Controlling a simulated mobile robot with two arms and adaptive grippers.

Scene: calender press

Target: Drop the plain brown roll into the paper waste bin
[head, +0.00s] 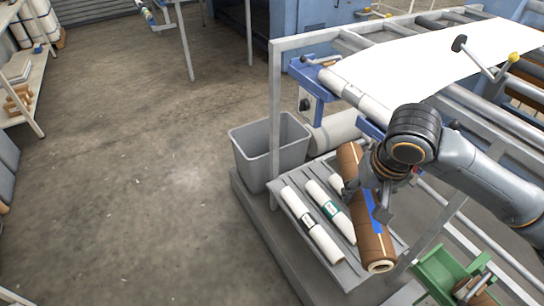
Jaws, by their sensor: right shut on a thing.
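The brown roll (378,249) lies lengthwise over the right part of the grey slatted rack, its open end toward me. A blue strip shows along its middle. My right gripper (376,205) is shut on the roll near its middle and hides part of it. I cannot tell whether the roll still touches the rack. The grey open-topped bin (258,170) stands left of the roll, beyond the rack, apart from the gripper; it looks empty as far as I see inside. My left gripper is not in view.
White rolls (312,226) with labels lie on the slatted rack (345,272) left of the brown roll. The press frame (276,110) with a white sheet (425,58) rises behind. A green part (440,272) is at lower right. Floor at left is clear.

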